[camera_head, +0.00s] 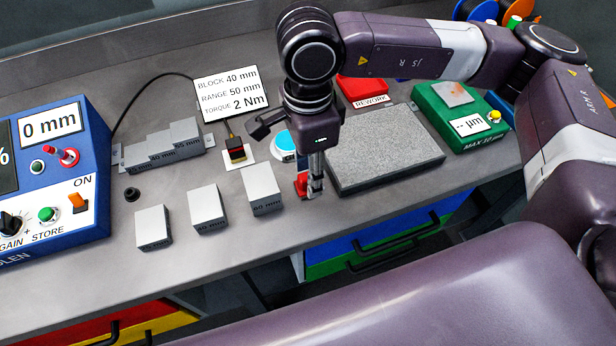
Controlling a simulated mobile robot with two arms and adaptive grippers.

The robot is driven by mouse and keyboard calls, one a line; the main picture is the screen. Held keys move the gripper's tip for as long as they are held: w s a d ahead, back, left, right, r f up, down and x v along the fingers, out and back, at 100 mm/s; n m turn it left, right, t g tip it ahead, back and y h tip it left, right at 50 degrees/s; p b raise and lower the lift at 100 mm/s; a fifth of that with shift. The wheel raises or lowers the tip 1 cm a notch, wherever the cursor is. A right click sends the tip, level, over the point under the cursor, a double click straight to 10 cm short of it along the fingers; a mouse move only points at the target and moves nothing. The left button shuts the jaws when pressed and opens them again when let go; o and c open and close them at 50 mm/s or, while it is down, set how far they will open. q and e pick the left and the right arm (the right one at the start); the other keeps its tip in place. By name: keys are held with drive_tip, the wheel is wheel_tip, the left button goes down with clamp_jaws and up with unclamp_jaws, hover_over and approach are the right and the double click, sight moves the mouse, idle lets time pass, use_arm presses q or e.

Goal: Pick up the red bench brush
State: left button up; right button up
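A small red piece (301,184), which may be part of the red bench brush, shows at bench height close against the fingers of my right gripper (315,186). The rest of it is hidden behind or under the gripper, so its full shape cannot be made out. My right gripper points straight down, just left of the grey granite plate (385,150). Its fingers look close together, but I cannot tell whether they are shut on the red piece. My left gripper is not in view.
Grey gauge blocks (262,190) stand just left of the gripper. A cyan-topped round item (284,143) sits behind it. A red rework tray (362,90), a green gauge box (460,115) and a blue control box (60,170) stand around. The bench front is clear.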

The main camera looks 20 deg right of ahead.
drive_tip(key=shift+f, duration=0.55)
drive_tip(key=shift+a, duration=0.1)
clamp_jaws()
drive_tip(key=shift+r, duration=0.1)
wheel_tip(320, 180, up, 20)
drive_tip(key=b, duration=0.2)
drive_tip(key=c, duration=0.8)
unclamp_jaws()
clamp_jaws()
